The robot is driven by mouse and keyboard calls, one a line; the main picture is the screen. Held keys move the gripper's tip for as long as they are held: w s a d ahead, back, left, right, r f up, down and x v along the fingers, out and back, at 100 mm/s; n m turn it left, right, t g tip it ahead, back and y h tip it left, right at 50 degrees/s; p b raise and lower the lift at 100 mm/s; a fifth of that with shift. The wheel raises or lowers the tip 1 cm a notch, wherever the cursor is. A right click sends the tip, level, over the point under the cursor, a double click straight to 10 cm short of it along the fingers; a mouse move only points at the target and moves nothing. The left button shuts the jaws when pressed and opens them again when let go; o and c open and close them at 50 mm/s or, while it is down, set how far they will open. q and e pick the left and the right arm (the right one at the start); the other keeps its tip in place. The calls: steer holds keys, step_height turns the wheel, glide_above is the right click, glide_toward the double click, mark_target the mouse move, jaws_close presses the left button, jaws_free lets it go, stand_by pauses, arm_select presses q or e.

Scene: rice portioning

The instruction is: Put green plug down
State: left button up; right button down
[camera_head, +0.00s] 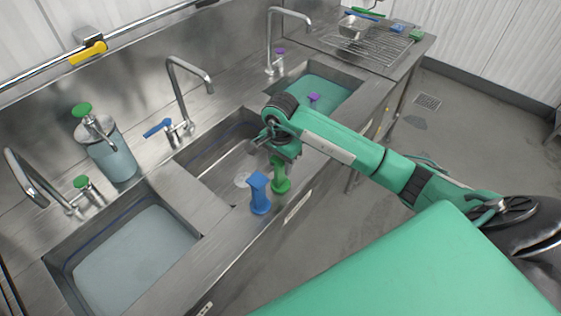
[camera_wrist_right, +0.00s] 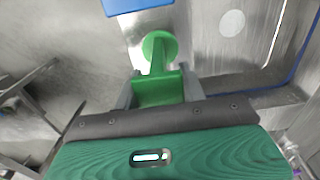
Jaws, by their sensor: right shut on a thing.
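The green plug (camera_head: 280,174) is at the front rim of the middle sink (camera_head: 197,177), just right of a blue plug (camera_head: 259,193). My right gripper (camera_head: 284,152) is shut on the upper part of the green plug. In the right wrist view, the green plug (camera_wrist_right: 158,72) sits between the two fingers of the right gripper (camera_wrist_right: 158,92), with its round end pointing away. I cannot tell whether the plug touches the rim. The blue plug stands upright on the rim; its edge shows at the top of the wrist view (camera_wrist_right: 137,5). My left gripper is not in view.
Taps stand behind the sinks. A soap dispenser (camera_head: 112,155) is at the left. A rack (camera_head: 365,45) is at the far right.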

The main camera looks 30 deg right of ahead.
steer(key=c, duration=0.8)
jaws_free()
steer(key=shift+r, duration=0.2)
step_height(320, 180, up, 11)
steer(key=b, duration=0.3)
steer(key=shift+f+b, duration=0.2)
steer(key=shift+b, duration=0.15)
steer(key=shift+r, duration=0.6)
